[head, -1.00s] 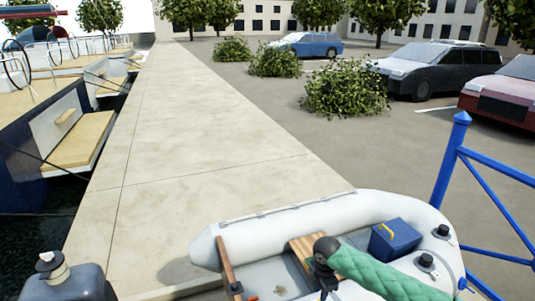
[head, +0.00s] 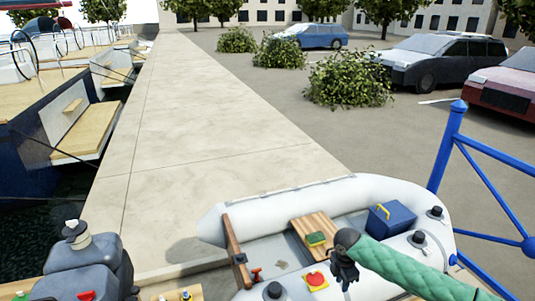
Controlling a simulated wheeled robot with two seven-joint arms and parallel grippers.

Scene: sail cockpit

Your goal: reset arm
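My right arm, in a green padded sleeve, comes in from the lower right of the head view. Its dark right gripper (head: 344,272) hangs over the inflatable dinghy (head: 290,203), pointing down. The gap between its fingers is too small to make out, and I see nothing clearly held in it. My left gripper is not in view.
In the dinghy are a wooden seat (head: 305,229) with a green-yellow block (head: 316,239), a blue box (head: 393,218) and a red-and-yellow item (head: 316,281). A blue railing (head: 447,145) stands right. The pale quay (head: 190,120) is clear.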

